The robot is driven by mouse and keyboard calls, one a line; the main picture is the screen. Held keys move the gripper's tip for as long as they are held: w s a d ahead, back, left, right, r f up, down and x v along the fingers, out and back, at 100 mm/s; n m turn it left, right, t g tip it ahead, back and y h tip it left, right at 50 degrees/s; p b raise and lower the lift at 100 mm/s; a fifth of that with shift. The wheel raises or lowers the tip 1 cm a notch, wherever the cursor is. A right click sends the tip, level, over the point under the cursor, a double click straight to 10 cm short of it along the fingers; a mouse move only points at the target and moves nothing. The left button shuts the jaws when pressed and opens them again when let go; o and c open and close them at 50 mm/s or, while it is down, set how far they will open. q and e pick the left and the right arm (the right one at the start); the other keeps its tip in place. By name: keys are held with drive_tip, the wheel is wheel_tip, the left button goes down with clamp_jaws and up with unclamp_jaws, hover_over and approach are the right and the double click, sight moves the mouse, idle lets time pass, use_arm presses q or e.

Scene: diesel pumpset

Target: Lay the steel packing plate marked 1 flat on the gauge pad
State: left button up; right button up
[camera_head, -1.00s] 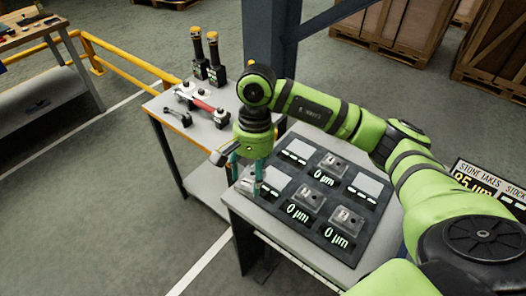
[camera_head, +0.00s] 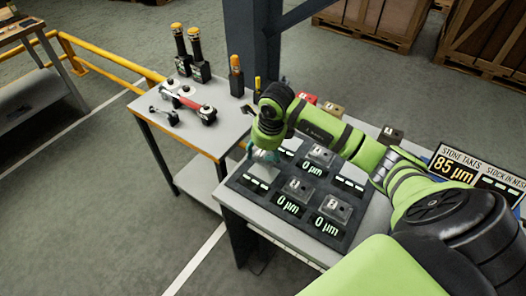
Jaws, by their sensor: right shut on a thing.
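My right gripper (camera_head: 262,155) is low over the left end of the dark board (camera_head: 240,187). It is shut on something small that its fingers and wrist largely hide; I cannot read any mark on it. A pale square (camera_head: 262,173) lies just below the fingers. Grey plates with marks too small to read sit on the board: a rear one (camera_head: 320,155), a front middle one (camera_head: 298,188) and a front right one (camera_head: 335,207). Displays beside them read 0 µm. I cannot tell which spot is the gauge pad. My left gripper is not in view.
A side table (camera_head: 217,130) at left holds a red-handled tool (camera_head: 190,101) and upright dark tools with orange tops (camera_head: 197,58). Red (camera_head: 308,98), tan (camera_head: 332,108) and dark (camera_head: 392,134) blocks stand behind the board. A sign (camera_head: 458,170) reads "STONE TAKES 85 µm". A blue-grey column rises behind.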

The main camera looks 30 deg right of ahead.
drive_tip(key=shift+w+f+b, duration=0.1)
drive_tip(key=shift+b, duration=0.3)
drive_tip(key=b+x, duration=0.2)
drive_tip(key=s+b+x, duration=0.1)
drive_tip(key=b+x, duration=0.1)
drive_tip(key=shift+w+f, duration=0.1)
drive_tip(key=shift+f, duration=0.15)
drive_tip(key=shift+r, duration=0.1)
idle(1.0)
drive_tip(key=shift+b, duration=0.45)
